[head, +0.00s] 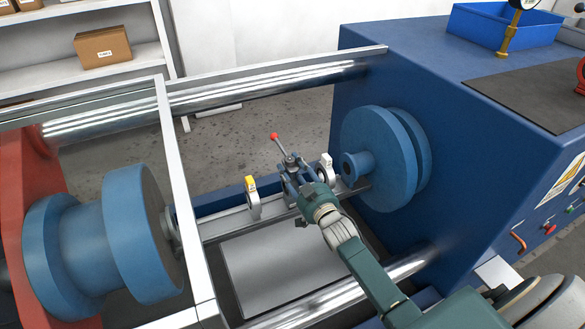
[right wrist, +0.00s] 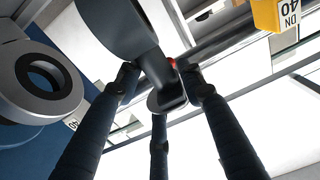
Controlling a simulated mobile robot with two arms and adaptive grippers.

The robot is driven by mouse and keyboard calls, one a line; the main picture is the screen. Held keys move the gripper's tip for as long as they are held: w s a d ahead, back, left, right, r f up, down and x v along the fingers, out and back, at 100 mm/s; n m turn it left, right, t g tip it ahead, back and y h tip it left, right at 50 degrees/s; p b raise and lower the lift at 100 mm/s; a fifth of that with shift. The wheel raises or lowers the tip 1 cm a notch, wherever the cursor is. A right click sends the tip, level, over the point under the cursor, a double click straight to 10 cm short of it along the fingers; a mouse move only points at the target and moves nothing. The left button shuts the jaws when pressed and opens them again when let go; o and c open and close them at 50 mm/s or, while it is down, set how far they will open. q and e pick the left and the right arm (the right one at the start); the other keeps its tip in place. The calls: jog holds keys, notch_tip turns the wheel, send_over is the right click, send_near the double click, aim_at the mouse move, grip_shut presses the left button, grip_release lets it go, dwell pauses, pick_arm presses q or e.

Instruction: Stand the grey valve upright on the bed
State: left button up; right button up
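The grey valve (head: 290,161) is a dark grey body with a lever that ends in a red knob (head: 274,136). It is at my right gripper (head: 297,178), above the rail between two ring stands. In the right wrist view the fingertips of my right gripper (right wrist: 160,85) close around the narrow neck of the grey valve (right wrist: 150,62); its wide round part reaches up and left. How its underside sits over the bed (head: 225,226) is hidden by the gripper. My left gripper is not in view.
A ring with a yellow tag (head: 252,198) stands left of the valve; the tag (right wrist: 277,14) reads DN 40. A ring with a white tag (head: 326,168) stands to the right. Blue round flanges (head: 380,160) and shiny bars (head: 250,92) frame the space. A pale plate (head: 265,265) lies in front.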

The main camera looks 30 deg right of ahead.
jog(key=o, duration=0.5)
jog(key=shift+s+f, duration=0.1)
jog(key=shift+f, duration=0.2)
jog(key=s, duration=1.1)
jog(key=shift+s+a+r, duration=0.2)
jog(key=shift+s, duration=0.2)
